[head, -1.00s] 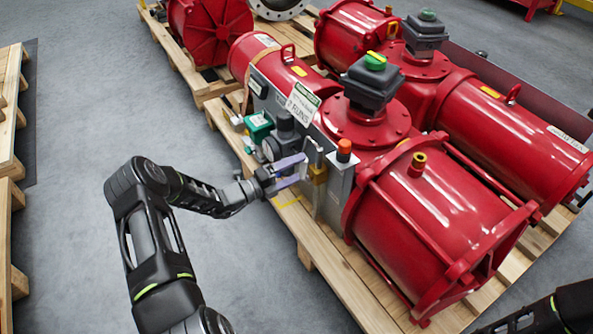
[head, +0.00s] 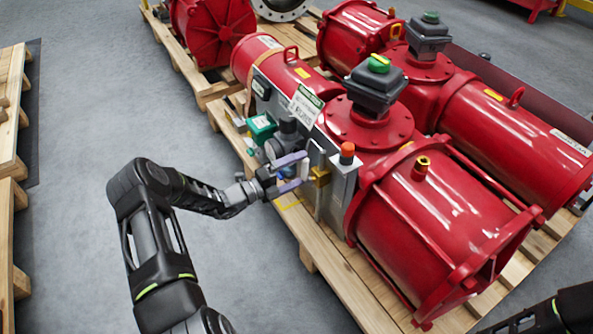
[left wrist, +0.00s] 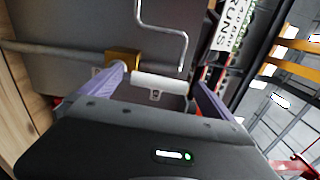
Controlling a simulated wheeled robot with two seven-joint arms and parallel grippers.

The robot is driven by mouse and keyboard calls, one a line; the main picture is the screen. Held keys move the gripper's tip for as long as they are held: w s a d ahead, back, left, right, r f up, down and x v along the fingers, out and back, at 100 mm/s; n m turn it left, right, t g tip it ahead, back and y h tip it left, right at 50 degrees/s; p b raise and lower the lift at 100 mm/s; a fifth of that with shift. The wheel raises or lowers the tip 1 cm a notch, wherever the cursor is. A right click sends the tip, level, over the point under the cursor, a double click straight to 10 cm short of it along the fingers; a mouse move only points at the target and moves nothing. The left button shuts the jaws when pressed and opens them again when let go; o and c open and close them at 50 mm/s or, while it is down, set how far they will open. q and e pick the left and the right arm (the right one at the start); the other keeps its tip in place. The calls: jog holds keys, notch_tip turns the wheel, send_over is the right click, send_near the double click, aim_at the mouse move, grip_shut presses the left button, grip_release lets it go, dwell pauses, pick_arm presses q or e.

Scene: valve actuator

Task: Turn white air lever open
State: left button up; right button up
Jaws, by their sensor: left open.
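The white lever (left wrist: 160,82) lies between the two purple fingers of my left gripper in the left wrist view. A gap shows between the lever and the right finger; whether the left finger touches it I cannot tell. A brass valve block (left wrist: 122,58) sits just beyond the left fingertip, with a grey pipe running into it. In the head view my left gripper (head: 304,171) is open at the panel's side, beside the brass block (head: 320,177). The lever is not clear there. My right gripper is out of view.
The grey panel (head: 343,178) is fixed to a large red actuator (head: 440,215) on a wooden pallet (head: 330,262). A bent metal rod (left wrist: 183,40) hangs close above the fingers. A green box (head: 262,126) sits farther along the panel. The floor at left is free.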

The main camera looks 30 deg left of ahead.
pick_arm(q)
jog(key=p+v, duration=0.1)
jog(key=v, duration=0.7)
dwell(0.6)
